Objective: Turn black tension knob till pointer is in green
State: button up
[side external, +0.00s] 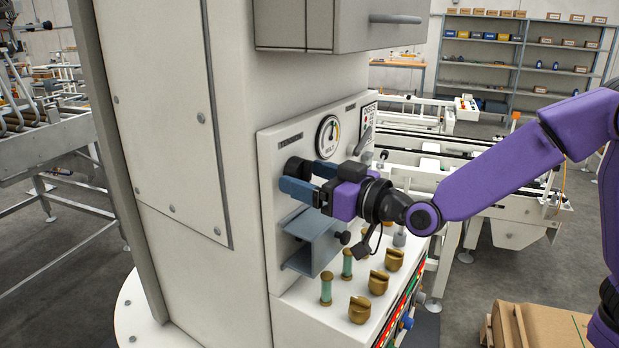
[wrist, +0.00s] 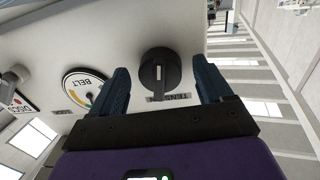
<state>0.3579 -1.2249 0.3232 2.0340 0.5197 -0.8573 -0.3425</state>
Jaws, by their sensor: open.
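The black tension knob (side external: 294,165) sits on the upright panel face under a TENSION label. In the wrist view the round knob (wrist: 160,72) shows a pale mark on its grip bar and lies between my two blue fingers, with a gap on each side. My gripper (side external: 302,177) is open at the panel, and its fingers partly cover the knob in the side view. The round BELT gauge (side external: 328,137) is up and right of the knob. It also shows in the wrist view (wrist: 85,86) with yellow and green on its dial. I cannot tell where its pointer stands.
A grey-blue bracket (side external: 312,243) juts from the panel below my gripper. Brass knobs (side external: 359,309) and green-glass posts (side external: 347,264) stand on the ledge beneath. A lever (side external: 364,141) is right of the gauge. A grey box (side external: 330,24) overhangs the panel.

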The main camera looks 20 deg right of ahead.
jog(key=shift+w, duration=0.15)
jog(key=shift+c, duration=0.4)
jog(key=c, duration=1)
jog(key=shift+o, duration=0.2)
jog(key=shift+a+m, duration=0.1)
jog(key=shift+m, duration=1.4)
jog(key=o, duration=1)
jog(key=shift+o, duration=0.2)
jog(key=v, duration=1.7)
jog(key=shift+s, duration=0.25)
jog(key=shift+r, duration=0.1)
